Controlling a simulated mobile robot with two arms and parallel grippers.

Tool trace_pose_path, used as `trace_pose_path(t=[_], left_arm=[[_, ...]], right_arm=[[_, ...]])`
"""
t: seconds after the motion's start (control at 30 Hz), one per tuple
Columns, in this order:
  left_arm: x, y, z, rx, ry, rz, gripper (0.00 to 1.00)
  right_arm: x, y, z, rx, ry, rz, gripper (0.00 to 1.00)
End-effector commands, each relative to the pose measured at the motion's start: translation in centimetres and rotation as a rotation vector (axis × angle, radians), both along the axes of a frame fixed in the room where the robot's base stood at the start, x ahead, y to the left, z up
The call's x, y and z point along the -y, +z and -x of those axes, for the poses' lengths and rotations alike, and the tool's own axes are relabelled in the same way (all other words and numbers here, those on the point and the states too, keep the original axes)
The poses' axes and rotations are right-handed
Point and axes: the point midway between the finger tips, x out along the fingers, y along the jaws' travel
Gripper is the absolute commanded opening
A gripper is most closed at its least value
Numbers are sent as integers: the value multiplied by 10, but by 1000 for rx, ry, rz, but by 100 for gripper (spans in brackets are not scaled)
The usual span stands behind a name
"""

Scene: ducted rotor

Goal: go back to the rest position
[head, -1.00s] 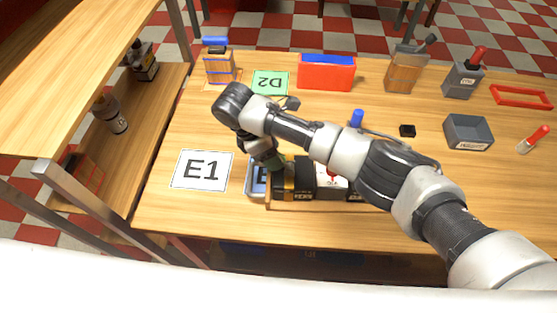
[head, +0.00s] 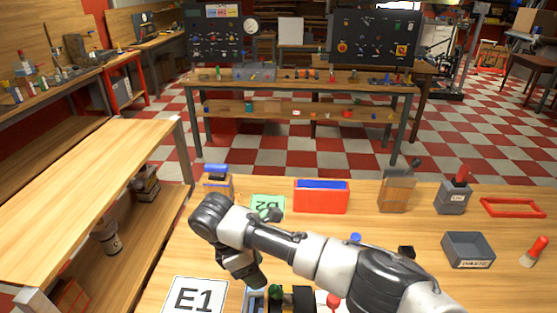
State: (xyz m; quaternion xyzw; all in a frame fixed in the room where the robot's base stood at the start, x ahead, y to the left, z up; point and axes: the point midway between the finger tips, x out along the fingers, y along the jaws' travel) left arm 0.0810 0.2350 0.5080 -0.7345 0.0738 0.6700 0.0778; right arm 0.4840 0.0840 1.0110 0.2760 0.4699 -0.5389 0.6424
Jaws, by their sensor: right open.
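My right arm comes in from the lower right and reaches across the wooden table. My right gripper (head: 250,273) hangs down at its end, between the E1 card (head: 195,296) and the black and yellow item (head: 290,298) at the bottom edge. It is open, and I see nothing held in it. Its fingertips are small and dark here. My left gripper is not in view.
Behind the arm stand a red bin with blue inside (head: 320,197), a wooden holder (head: 396,190), a grey block with a red handle (head: 454,195) and a red frame (head: 512,207). A wooden shelf (head: 90,190) stands left.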

Motion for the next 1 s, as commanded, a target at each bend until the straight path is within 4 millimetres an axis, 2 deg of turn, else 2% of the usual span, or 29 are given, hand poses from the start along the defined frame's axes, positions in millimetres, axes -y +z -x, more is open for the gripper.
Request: trace_pose_path(t=[0.13, 0.27, 0.37, 0.47, 0.57, 0.67, 0.8, 0.9, 1.0], left_arm=[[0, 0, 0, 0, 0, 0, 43], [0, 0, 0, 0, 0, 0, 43], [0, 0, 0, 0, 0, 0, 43], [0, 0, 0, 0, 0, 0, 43], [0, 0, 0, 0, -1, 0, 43], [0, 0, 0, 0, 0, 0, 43], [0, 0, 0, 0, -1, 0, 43], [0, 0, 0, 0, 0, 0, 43], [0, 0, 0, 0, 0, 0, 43]], right_arm=[[-7, -17, 18, -24, -8, -70, 56], [-20, -43, 55, -64, -70, -245, 56], [-24, -58, 82, -80, -188, -413, 56], [-17, -68, 102, -78, -353, -559, 56], [4, -76, 116, -51, -554, -671, 56], [37, -86, 127, 1, -779, -744, 56], [103, -98, 147, 121, -1092, -773, 56], [145, -102, 161, 214, -1252, -756, 56], [179, -102, 175, 292, -1364, -731, 56]])
